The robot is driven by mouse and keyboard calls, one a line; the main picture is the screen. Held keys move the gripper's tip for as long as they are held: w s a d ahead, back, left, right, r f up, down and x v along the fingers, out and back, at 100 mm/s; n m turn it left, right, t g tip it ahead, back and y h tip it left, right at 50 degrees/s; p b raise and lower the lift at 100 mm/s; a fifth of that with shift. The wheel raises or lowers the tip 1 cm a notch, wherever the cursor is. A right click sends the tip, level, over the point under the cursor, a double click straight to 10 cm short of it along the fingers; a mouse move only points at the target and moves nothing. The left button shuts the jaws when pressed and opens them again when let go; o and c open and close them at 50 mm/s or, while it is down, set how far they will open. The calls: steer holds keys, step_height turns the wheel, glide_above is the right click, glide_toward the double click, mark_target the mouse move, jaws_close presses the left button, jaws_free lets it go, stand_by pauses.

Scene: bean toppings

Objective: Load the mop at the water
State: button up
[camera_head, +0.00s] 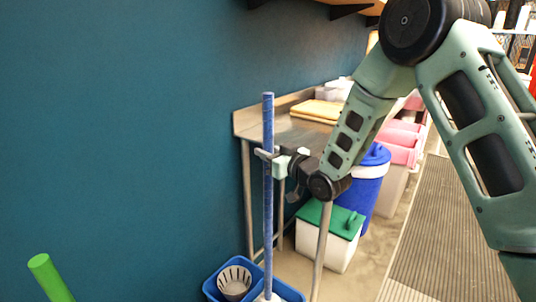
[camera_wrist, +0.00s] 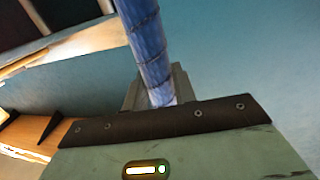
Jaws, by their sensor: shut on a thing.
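The mop's blue handle (camera_head: 267,190) stands nearly upright in the head view. Its lower end reaches down to a blue bucket (camera_head: 214,282) on the floor, where a white part shows at its foot. The bucket holds a grey slotted wringer basket (camera_head: 235,281); its bottom is cut off by the frame. My gripper (camera_head: 267,155) is shut around the upper part of the handle. In the wrist view the handle (camera_wrist: 146,40) rises from between the jaws. Whether the mop head touches water is hidden.
A steel table (camera_head: 245,123) with yellow boards stands behind the handle. Below are a white bin with green lid (camera_head: 329,243) and a blue barrel (camera_head: 366,188). A green pole (camera_head: 48,275) is at lower left. A ribbed mat (camera_head: 440,235) lies right.

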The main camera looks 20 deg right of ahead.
mark_target(272, 133)
steer(key=shift+r+p, duration=1.35)
steer(key=shift+r, duration=1.55)
steer(key=shift+r, duration=0.1)
